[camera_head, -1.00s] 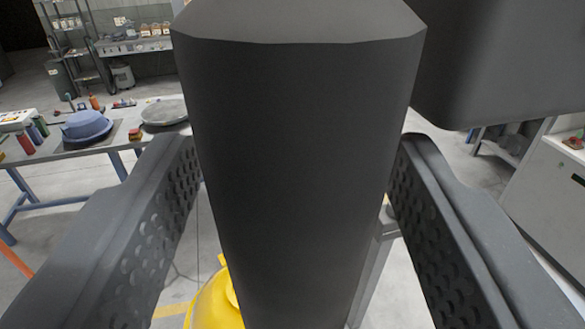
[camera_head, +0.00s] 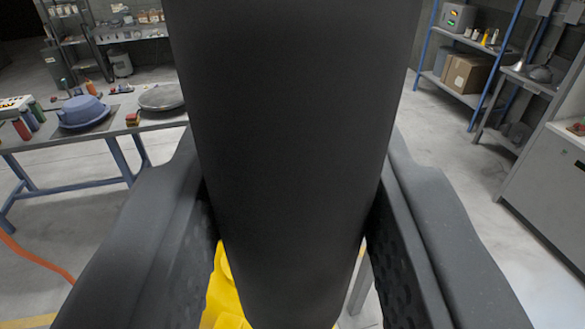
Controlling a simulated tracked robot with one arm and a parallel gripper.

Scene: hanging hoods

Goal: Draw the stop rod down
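The stop rod (camera_head: 285,120) is a thick dark grey bar that fills the middle of the view from the top edge downward and narrows toward the bottom. Its upper end is out of the frame. My gripper (camera_head: 295,190) has one black finger on each side of the rod. Both inner pads lie against its sides with no clear gap, so the fingers look shut on it. The rod hides what is straight behind it.
A yellow object (camera_head: 226,300) shows partly below, behind the left finger. Blue shelving (camera_head: 455,85) and a grey cabinet (camera_head: 550,190) stand at right. Open floor lies between.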

